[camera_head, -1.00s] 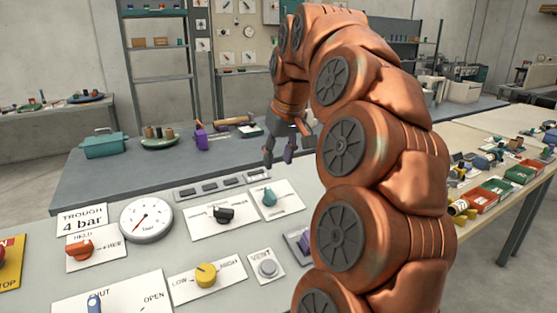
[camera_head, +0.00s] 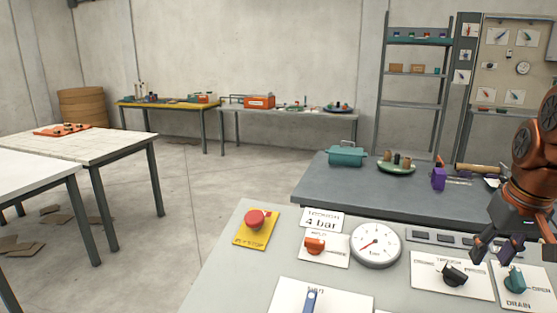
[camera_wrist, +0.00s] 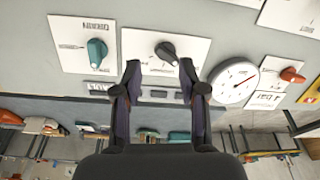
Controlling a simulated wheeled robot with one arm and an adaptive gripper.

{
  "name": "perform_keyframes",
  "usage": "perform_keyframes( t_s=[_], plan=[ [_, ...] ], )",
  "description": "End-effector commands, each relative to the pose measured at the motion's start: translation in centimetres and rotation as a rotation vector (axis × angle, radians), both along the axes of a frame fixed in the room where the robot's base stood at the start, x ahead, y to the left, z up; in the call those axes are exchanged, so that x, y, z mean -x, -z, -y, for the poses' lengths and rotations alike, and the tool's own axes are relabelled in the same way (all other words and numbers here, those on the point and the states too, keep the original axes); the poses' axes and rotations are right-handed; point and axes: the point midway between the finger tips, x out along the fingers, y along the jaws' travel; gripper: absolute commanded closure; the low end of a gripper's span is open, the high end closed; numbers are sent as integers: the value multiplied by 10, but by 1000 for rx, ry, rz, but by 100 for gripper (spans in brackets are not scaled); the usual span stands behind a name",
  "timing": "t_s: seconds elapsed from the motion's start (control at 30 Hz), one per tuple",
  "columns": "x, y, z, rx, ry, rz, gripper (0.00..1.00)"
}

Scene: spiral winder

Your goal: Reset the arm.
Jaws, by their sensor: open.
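My gripper (camera_head: 492,254) is at the right edge of the head view, pointing down over the back part of the grey control panel (camera_head: 225,265). Its two fingers stand apart with nothing between them; they also show apart in the wrist view (camera_wrist: 159,78). The black knob (camera_head: 455,274) and the teal drain knob (camera_head: 515,280) are near the fingertips. In the wrist view the panel appears upside down, with the black knob (camera_wrist: 166,52) beyond the gap between the fingers and the teal knob (camera_wrist: 97,52) to the left. Most of my arm is out of view.
The panel also has a red button (camera_head: 256,219), an orange knob (camera_head: 315,244), a round gauge (camera_head: 376,245) and a blue handle (camera_head: 312,299). A dark table (camera_head: 322,190) behind carries a teal box (camera_head: 346,155) and a green dish (camera_head: 396,168). Open floor (camera_head: 200,208) lies left.

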Motion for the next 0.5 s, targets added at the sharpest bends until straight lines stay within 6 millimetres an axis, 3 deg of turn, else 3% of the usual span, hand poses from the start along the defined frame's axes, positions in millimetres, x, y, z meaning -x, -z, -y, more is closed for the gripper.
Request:
perform_keyframes(
  t_s=[0.03, 0.2, 0.5],
  plan=[
    [4, 0, -20, -1, -28, -18, 58],
    [26, 21, -79, -13, -101, -89, 58],
    [93, 62, -156, -26, -170, -219, 58]
  ],
)
